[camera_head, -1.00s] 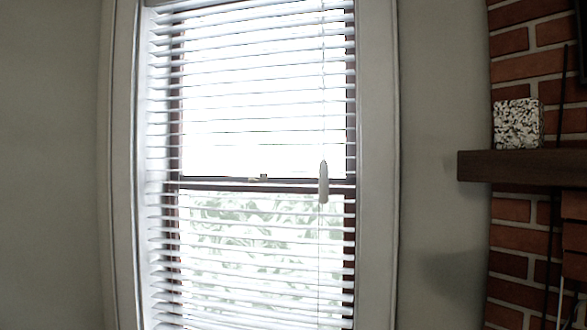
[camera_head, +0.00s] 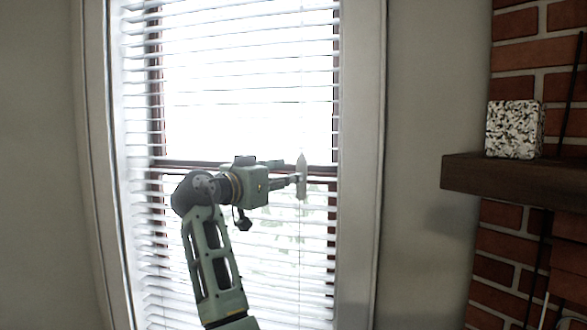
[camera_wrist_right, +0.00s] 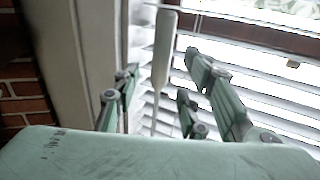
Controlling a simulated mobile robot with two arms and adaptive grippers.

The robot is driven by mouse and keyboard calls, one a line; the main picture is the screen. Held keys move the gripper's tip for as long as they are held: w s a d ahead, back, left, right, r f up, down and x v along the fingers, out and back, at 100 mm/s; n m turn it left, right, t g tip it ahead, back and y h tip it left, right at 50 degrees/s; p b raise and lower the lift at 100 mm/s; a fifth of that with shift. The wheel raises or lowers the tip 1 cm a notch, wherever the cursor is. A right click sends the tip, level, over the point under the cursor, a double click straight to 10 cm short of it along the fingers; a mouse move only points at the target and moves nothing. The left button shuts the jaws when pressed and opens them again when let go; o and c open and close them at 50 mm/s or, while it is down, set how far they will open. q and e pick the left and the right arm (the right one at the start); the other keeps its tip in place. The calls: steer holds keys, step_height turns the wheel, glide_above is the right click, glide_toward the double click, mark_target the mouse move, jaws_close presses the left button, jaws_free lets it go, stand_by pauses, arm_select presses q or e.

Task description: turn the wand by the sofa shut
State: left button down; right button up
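The wand (camera_head: 302,177) is a slim pale grey handle hanging on a thin cord in front of the white blinds (camera_head: 240,100), right of the window's middle. My right gripper (camera_head: 296,180) is raised at the handle's height, its tip at the handle's left side in the head view. In the right wrist view the fingers of the right gripper (camera_wrist_right: 160,88) are spread apart, and the wand (camera_wrist_right: 164,50) shows in the gap between them, with space on both sides. I cannot tell how deep it sits between them. The slats are tilted open, with daylight between them. My left gripper is not in view.
A dark wooden mantel (camera_head: 515,180) juts from the brick fireplace (camera_head: 535,60) at the right, bearing a black-and-white speckled block (camera_head: 514,129). The pale window frame (camera_head: 362,150) stands close to the right of the wand. No sofa shows.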

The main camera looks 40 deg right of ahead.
mark_target(302, 200)
steer(key=d+p, duration=0.1)
steer(key=d, duration=0.1)
steer(key=w+d+p, duration=0.1)
steer(key=d, duration=0.2)
steer(key=shift+d+r+p, duration=0.1)
steer(key=shift+d+p, duration=0.15)
steer(key=shift+p, duration=0.05)
steer(key=shift+w+d, duration=0.1)
steer(key=shift+d, duration=0.5)
steer(key=shift+w+f, duration=0.1)
steer(key=shift+f, duration=0.1)
steer(key=shift+a, duration=0.1)
jaws_close()
